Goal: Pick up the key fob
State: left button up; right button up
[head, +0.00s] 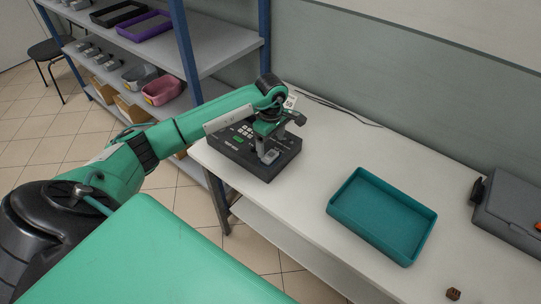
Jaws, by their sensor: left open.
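My left gripper (266,149) points down over the right part of a black keypad device (234,154) on the white table. Its jaws are open. A small light-grey piece (271,157) shows at the fingertips, low over the device's top. It may be the key fob, but it is too small and too covered by the gripper to be sure. I cannot tell whether the fingers touch it. My right gripper is not in view.
An empty teal tray (345,212) lies on the table (310,163) to the right. A grey case (510,207) stands at the right edge, and a small brown block (453,294) lies near the front. A shelf rack (215,45) with bins stands at the left.

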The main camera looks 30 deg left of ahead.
aim_at(270, 155)
pick_arm(q)
notch_tip(270, 155, down, 5)
jog(key=shift+s+r+p, duration=0.1)
jog(key=shift+s+p, duration=0.05)
jog(key=shift+p, duration=0.6)
jog(key=c, duration=0.9)
jog(key=shift+r, duration=0.15)
